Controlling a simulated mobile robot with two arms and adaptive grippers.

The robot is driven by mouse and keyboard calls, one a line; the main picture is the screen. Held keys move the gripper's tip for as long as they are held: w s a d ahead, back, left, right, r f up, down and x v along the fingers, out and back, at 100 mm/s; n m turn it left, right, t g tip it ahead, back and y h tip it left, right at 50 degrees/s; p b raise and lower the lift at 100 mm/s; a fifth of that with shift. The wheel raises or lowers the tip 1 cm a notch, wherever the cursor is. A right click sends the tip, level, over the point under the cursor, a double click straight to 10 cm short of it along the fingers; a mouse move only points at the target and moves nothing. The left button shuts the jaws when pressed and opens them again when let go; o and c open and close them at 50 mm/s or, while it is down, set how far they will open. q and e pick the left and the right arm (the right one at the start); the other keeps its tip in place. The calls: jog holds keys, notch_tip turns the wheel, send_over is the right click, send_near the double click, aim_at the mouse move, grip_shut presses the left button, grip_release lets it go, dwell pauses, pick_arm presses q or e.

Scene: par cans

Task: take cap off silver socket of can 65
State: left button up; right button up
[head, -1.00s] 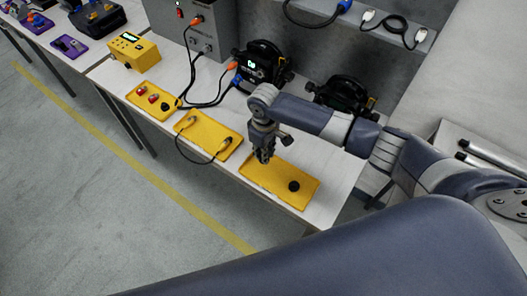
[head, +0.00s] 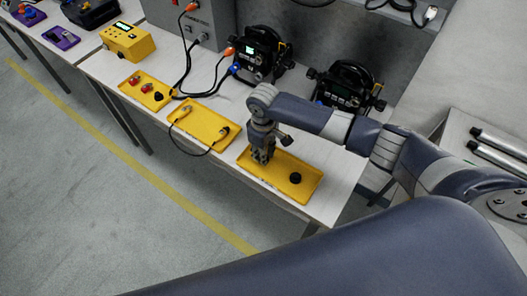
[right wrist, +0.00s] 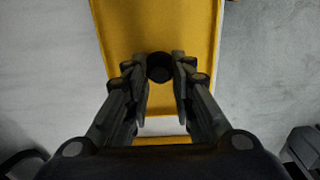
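My right gripper (head: 262,158) points down at the left part of the nearest yellow tray (head: 278,177). In the right wrist view its fingers (right wrist: 160,70) are closed in on both sides of a round black cap (right wrist: 160,67), over the yellow tray (right wrist: 160,20). They appear to touch it. Another black cap (head: 295,178) lies on the right part of that tray. Two black par cans stand at the back of the table, one with a lit display (head: 262,54) and one to its right (head: 348,88). I cannot read their numbers or make out a silver socket. My left gripper is out of view.
A middle yellow tray (head: 208,122) holds a cable with silver plugs. A left yellow tray (head: 142,88) holds red and dark pieces. A yellow tester (head: 126,42) and a grey box (head: 208,22) stand farther left. Orange and blue plugs sit beside the left can.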

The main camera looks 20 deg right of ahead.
jog(key=shift+o, duration=0.4)
jog(key=shift+r, duration=0.2)
notch_tip(320, 180, up, 12)
jog(key=shift+f, duration=0.2)
